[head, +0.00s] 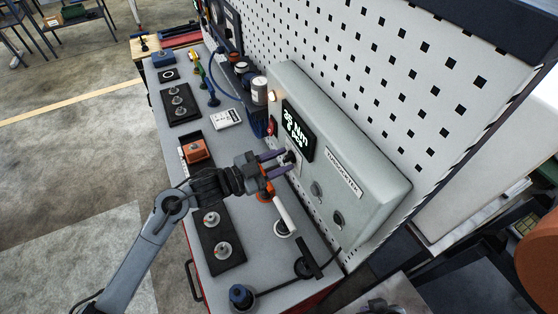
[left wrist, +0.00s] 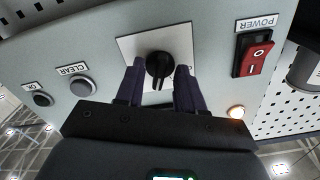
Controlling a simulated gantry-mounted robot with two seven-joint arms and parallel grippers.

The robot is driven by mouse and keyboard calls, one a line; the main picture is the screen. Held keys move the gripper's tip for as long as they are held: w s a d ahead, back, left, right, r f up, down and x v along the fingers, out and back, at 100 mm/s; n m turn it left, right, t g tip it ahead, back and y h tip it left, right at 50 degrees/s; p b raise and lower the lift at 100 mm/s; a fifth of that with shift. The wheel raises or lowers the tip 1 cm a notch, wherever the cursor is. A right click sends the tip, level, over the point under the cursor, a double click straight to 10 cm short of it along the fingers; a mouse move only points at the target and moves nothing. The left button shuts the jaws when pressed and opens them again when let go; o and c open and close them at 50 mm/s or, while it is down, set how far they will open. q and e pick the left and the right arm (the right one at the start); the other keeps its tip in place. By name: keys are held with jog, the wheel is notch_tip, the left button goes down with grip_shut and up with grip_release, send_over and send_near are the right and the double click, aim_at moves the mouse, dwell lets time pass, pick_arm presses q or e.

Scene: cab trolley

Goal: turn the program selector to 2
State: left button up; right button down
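The program selector is a black round knob (left wrist: 158,66) on a white square plate (left wrist: 128,46), on the front of a grey-green control box (head: 345,165). In the left wrist view its pointer ridge runs toward the bottom of the picture. My left gripper (left wrist: 160,78) has one purple finger on each side of the knob, with narrow gaps showing. In the head view the left gripper (head: 277,163) reaches the box below its display and partly hides the knob. The plate's numbers are largely hidden by the fingers. My right gripper is not clearly visible.
The box has a lit display (head: 298,130), a red power switch (left wrist: 252,55), a lit lamp (left wrist: 236,112), and CLEAR (left wrist: 82,87) and OK (left wrist: 42,99) buttons. Below, the grey bench top (head: 225,140) holds tools and an orange block (head: 195,151). A perforated wall (head: 370,80) stands behind.

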pick_arm(q)
jog(key=shift+a, duration=0.15)
jog(key=b+v, duration=0.1)
jog(key=v, duration=0.9)
jog(key=shift+s+a+b, duration=0.15)
jog(key=shift+a+b, duration=0.15)
jog(key=shift+b, duration=0.1)
